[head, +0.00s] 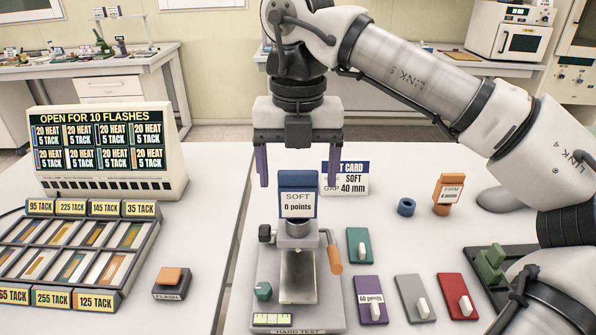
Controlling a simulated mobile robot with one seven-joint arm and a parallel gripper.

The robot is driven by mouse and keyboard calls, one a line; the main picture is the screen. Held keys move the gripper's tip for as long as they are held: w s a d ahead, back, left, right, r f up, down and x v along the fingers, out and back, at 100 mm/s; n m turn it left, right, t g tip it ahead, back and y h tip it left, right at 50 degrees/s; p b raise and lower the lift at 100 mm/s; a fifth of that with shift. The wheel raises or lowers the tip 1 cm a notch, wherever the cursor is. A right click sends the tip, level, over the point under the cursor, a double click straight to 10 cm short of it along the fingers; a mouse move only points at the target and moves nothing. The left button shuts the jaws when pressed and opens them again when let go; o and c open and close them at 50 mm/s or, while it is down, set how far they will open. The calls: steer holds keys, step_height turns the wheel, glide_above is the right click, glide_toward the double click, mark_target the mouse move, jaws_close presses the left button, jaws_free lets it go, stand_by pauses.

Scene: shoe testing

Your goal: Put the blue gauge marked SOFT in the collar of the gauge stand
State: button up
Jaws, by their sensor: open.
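The blue gauge (298,181) carries a white label reading SOFT and 0 points. It stands upright at the top of the gauge stand (298,277), with its lower end at the grey collar (298,230). The stem inside the collar is hidden. My gripper (299,183) is open, pointing down, with one purple finger to each side of the blue gauge. Gaps show between the fingers and the gauge. The stand has an orange-handled lever (333,253) on its right and a plate reading HARD TEST at its front.
A card (352,178) reading SOFT, GAP 40 mm stands behind. An orange FIRM gauge (450,188) and a blue ring (406,207) are at right. Several coloured blocks (409,284) lie right of the stand. A sample tray (150,245) and display box (165,180) are at left.

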step_height(320, 180, up, 13)
steer(key=p, duration=0.4)
steer(key=shift+s, duration=0.1)
